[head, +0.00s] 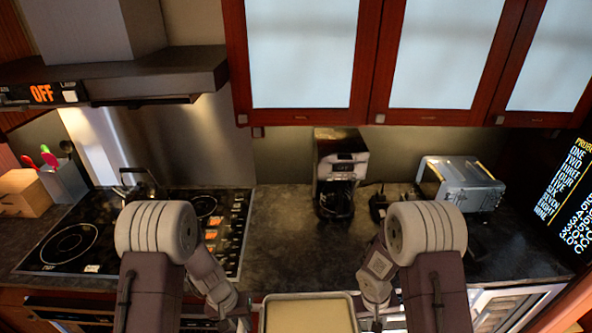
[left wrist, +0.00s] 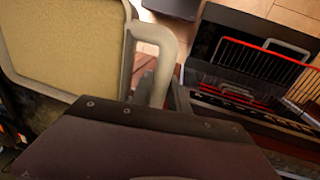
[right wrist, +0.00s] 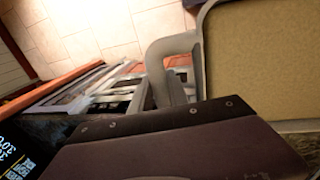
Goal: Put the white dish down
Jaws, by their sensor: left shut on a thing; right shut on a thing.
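The white dish (head: 308,296) is a rectangular tray with a pale rim and a flat tan-yellow inside. It shows at the bottom middle of the head view, cut off by the frame edge, in front of the counter edge. My left gripper (head: 243,320) is shut on its left handle (left wrist: 168,42), and my right gripper (head: 373,318) is shut on its right handle (right wrist: 168,45). The dish's rim also shows in the left wrist view (left wrist: 128,55) and the right wrist view (right wrist: 201,60). The fingertips are partly hidden in both wrist views.
The dark counter (head: 290,235) has bare room in its middle. A cooktop (head: 70,240) with a kettle (head: 137,187) is left, a coffee maker (head: 338,170) at the back, a toaster (head: 460,185) right.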

